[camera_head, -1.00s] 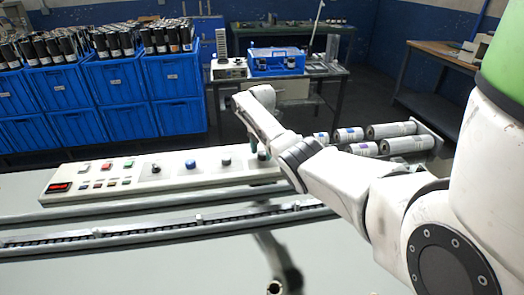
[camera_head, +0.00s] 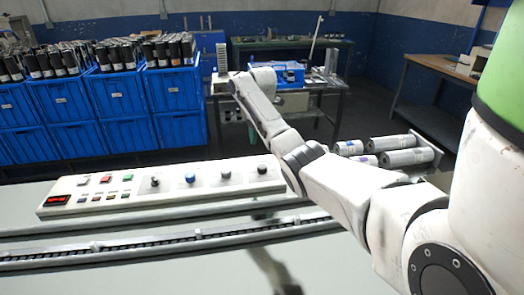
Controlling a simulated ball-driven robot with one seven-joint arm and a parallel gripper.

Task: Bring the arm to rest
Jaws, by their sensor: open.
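My arm (camera_head: 345,185) reaches from the right edge across the machine, bent at the elbow, with its far part slanting up to the left. Its wrist end (camera_head: 262,78) shows in front of the back bench, above and behind the control panel. My gripper's fingers do not show; they are hidden behind the arm or out of the picture. No held thing is visible.
Metal rails and a chain track (camera_head: 150,249) run across the pale machine top. Stacked blue crates (camera_head: 117,94) filled with dark rolls stand at the back left. Grey rolls (camera_head: 408,157) lie on a rack behind the arm. A wooden bench (camera_head: 437,67) stands at the right.

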